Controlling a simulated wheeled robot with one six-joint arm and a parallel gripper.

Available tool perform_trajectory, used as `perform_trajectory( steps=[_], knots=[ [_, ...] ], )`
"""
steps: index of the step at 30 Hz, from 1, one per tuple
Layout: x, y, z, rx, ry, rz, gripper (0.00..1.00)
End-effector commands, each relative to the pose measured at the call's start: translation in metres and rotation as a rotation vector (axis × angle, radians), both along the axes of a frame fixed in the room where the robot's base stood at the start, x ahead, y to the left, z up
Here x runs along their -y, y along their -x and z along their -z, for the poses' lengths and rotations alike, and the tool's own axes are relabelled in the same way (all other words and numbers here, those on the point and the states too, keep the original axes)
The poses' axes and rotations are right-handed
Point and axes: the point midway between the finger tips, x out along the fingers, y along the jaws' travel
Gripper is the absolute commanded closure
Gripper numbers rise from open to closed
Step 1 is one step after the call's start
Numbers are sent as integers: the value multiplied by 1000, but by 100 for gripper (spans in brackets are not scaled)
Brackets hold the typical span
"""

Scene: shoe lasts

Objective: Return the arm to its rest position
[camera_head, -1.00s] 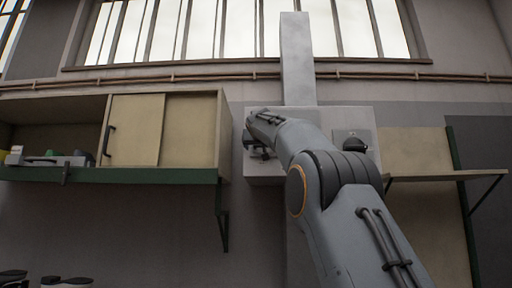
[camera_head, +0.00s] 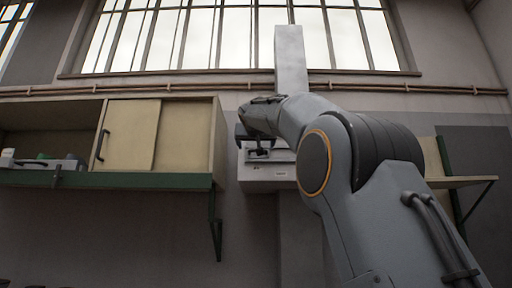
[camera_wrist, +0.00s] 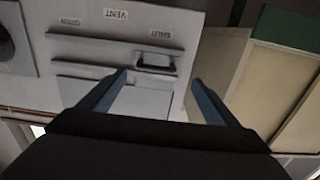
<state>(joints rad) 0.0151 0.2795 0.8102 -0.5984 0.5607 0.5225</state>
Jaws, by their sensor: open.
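My grey arm (camera_head: 350,180) reaches up from the lower right in the head view. My gripper (camera_head: 257,153) is at its far end, in front of the grey wall box. In the wrist view my gripper (camera_wrist: 158,80) shows two blue-grey fingers spread apart with nothing between them.
A wall cabinet (camera_head: 182,135) with a sliding door and a green-edged shelf (camera_head: 105,180) is on the left. A shelf (camera_head: 460,182) is on the right, partly behind my arm. A grey duct (camera_head: 290,55) rises above the box.

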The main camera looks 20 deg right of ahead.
Motion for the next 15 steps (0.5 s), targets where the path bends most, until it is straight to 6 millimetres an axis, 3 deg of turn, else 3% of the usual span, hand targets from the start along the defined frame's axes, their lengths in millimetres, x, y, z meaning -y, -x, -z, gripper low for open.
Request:
perform_trajectory(
  steps=[11, 14, 15],
  knots=[
    [0, -1, 3, -6, -1, -1, 16],
    [-2, -7, 25, -45, -4, -8, 16],
    [-3, -10, 40, -73, -5, -13, 16]
  ],
)
